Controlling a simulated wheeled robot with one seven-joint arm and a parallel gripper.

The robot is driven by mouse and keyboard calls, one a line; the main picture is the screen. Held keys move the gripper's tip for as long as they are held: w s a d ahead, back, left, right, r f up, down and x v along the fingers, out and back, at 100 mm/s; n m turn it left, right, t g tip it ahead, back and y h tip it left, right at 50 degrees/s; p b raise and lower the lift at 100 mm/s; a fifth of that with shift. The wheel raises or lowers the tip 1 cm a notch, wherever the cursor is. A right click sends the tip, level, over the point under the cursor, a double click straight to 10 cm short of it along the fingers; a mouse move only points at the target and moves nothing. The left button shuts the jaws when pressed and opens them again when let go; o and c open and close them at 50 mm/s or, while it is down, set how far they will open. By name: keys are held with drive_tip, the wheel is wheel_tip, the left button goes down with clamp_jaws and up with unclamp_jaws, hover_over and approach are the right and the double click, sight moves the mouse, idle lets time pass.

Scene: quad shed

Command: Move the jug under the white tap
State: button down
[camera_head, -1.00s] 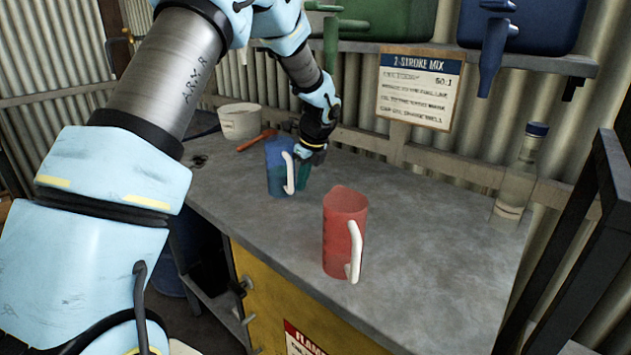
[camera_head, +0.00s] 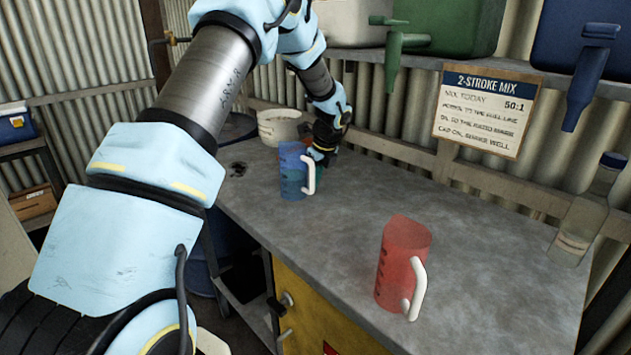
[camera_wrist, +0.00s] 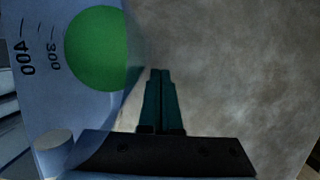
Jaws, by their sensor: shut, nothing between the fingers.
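A see-through blue jug (camera_head: 293,172) with a white handle stands upright on the grey bench. A see-through red jug (camera_head: 400,262) with a white handle stands nearer on the bench. My gripper (camera_head: 318,160) is low behind the blue jug's handle side, partly hidden by it. A white tank (camera_head: 352,22) shows at the top; no white tap is visible.
A green tank (camera_head: 465,25) and a blue tank (camera_head: 545,45), each with a tap, sit on the shelf above the bench (camera_head: 340,235). A whitish tub (camera_head: 278,127) stands behind the blue jug. A clear bottle (camera_head: 582,215) stands at right. The middle of the bench is clear.

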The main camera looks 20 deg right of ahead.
sight(304, 176)
drive_tip(key=shift+w+a+p, duration=0.15)
drive_tip(key=shift+w+a, duration=0.2)
drive_tip(key=shift+w, duration=0.3)
drive_tip(key=shift+w+a+p, duration=0.2)
drive_tip(key=shift+w+a, duration=0.1)
drive_tip(key=shift+w, duration=0.3)
drive_tip(key=shift+w+a+p, duration=0.15)
drive_tip(key=shift+w+a, duration=0.2)
drive_tip(key=shift+w, duration=0.3)
